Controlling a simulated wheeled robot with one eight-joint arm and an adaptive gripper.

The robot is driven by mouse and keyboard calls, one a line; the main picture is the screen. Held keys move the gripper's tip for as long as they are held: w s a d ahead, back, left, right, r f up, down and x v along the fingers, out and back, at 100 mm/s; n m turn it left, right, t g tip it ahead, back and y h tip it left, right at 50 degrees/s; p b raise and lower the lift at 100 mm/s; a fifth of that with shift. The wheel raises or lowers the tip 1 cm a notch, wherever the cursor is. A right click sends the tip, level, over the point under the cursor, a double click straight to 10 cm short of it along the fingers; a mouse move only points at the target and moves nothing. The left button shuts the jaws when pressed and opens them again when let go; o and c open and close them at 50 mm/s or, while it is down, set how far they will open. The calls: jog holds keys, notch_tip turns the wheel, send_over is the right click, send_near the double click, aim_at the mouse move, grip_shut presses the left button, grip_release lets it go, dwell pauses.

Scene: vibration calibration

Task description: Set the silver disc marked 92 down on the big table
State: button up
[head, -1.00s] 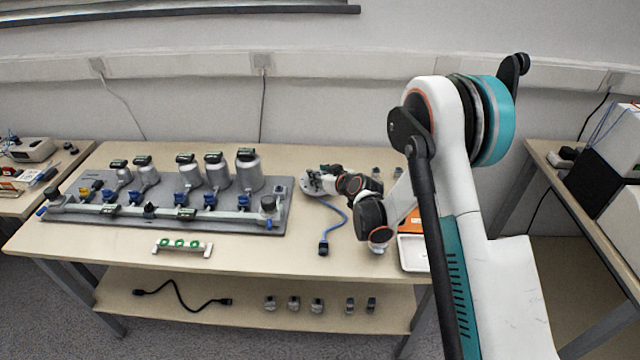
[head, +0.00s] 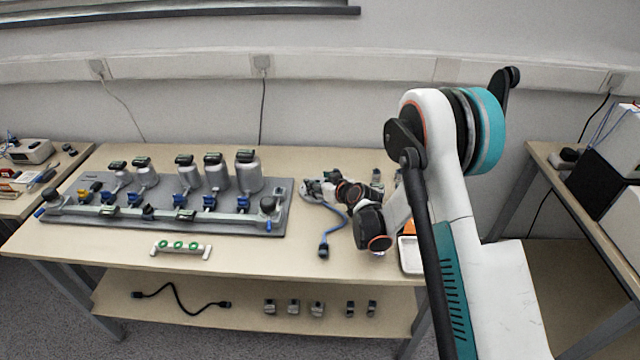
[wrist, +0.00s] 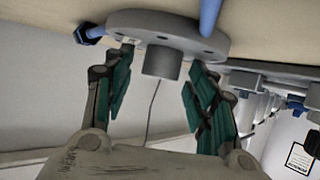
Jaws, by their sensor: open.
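The silver disc (wrist: 200,30) lies on the wooden top of the big table (wrist: 40,20) in the wrist view, with its short knob (wrist: 161,63) facing my gripper (wrist: 161,80). My gripper is open, with one green-padded finger on each side of the knob and gaps between. The number on the disc cannot be read. In the head view the disc (head: 309,190) is small and partly hidden behind my gripper (head: 322,184), right of the grey fixture plate on the big table (head: 130,255).
The grey fixture plate (head: 235,228) with several silver weights stands left of the disc. A blue cable (head: 324,243) lies just in front of it. A white tray (head: 411,262) is at the right, partly behind my arm. A green-ringed holder (head: 181,249) sits near the front edge.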

jog(key=p+v, duration=0.3)
jog(key=v, duration=0.9)
